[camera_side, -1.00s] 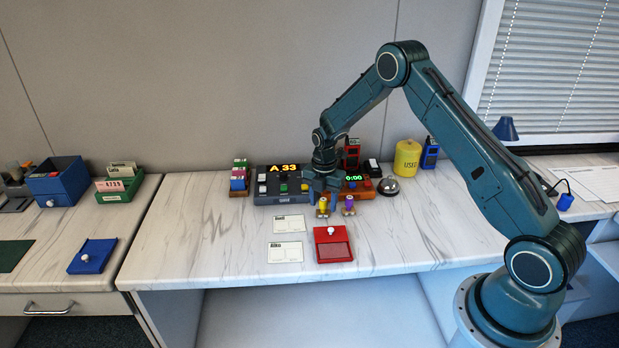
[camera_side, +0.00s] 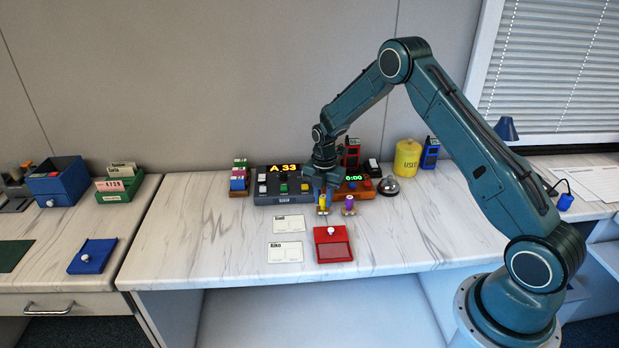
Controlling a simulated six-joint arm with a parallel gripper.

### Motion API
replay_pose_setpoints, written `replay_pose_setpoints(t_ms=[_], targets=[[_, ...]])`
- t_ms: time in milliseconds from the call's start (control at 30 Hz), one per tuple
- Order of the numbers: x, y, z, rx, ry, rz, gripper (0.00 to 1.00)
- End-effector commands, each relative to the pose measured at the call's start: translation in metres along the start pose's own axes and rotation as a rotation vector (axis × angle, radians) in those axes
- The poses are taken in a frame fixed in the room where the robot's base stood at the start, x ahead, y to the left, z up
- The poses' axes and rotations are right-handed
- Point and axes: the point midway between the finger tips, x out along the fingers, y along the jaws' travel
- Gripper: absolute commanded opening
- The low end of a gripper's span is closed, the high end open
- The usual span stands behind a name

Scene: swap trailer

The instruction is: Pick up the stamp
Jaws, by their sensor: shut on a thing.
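A small stamp with a yellow handle (camera_side: 322,201) stands upright on the desk, left of a second stamp with a purple handle (camera_side: 348,204). My gripper (camera_side: 324,190) points down over the yellow stamp. Its fingers are shut on the upper part of the yellow stamp's handle and partly hide it. The yellow stamp's base appears to be at desk level. The purple stamp stands free just to the right.
A red pad (camera_side: 333,245) and two white cards (camera_side: 287,223) lie in front. A dark console (camera_side: 283,201) and an orange timer box (camera_side: 362,190) stand close behind. A bell (camera_side: 388,187) is to the right.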

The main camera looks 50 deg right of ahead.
Motion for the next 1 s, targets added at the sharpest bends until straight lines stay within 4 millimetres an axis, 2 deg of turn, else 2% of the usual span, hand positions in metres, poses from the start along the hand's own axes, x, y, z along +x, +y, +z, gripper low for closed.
replay_pose_setpoints(t_ms=[267,800,1000], targets=[[-0.04,0.0,0.0,0.0,-0.002,0.004,0.0],[-0.153,-0.001,0.0,0.0,-0.002,0.003,0.0],[-0.178,-0.001,0.0,0.0,-0.002,0.002,0.0]])
